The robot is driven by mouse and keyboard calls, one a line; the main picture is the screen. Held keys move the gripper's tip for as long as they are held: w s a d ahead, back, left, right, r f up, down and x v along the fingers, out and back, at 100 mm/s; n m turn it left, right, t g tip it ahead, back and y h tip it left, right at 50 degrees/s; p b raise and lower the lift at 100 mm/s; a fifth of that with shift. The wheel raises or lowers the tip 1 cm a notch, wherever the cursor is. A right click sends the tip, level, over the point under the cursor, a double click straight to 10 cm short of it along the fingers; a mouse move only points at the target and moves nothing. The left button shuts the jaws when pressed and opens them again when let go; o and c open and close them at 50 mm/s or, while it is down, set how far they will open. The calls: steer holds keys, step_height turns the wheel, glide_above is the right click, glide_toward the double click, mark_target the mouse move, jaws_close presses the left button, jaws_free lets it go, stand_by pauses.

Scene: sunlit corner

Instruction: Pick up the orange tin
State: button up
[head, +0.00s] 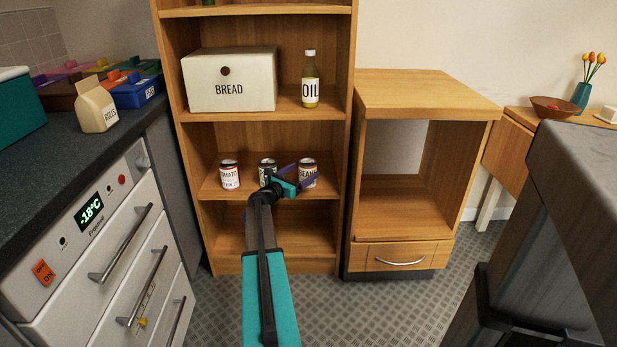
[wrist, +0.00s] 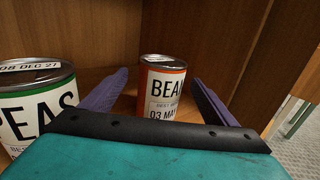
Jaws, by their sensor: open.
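The orange tin (wrist: 163,84) has an orange band, a white label starting "BEA" and a date line below. In the head view the orange tin (head: 308,165) is the rightmost tin on the shelf, partly covered by my gripper (head: 302,176). In the wrist view my gripper (wrist: 160,78) is open, with one purple finger on each side of the tin. Gaps show between the tin and both fingers. The tin stands upright; its lower part is hidden behind the gripper's black edge.
A green-banded peas tin (wrist: 38,105) stands close to the left finger, and a tomato tin (head: 230,175) is farther left. The shelf's right side panel (head: 341,150) is just right of the gripper. The shelf above holds a bread bin (head: 230,95) and an oil bottle (head: 310,85).

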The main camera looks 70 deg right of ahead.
mark_target(313, 164)
steer(key=shift+x, duration=1.3)
steer(key=shift+b+x, duration=1)
steer(key=shift+x, duration=1.65)
steer(key=shift+s+a+f, duration=0.1)
steer(key=shift+s, duration=0.05)
steer(key=c, duration=1.5)
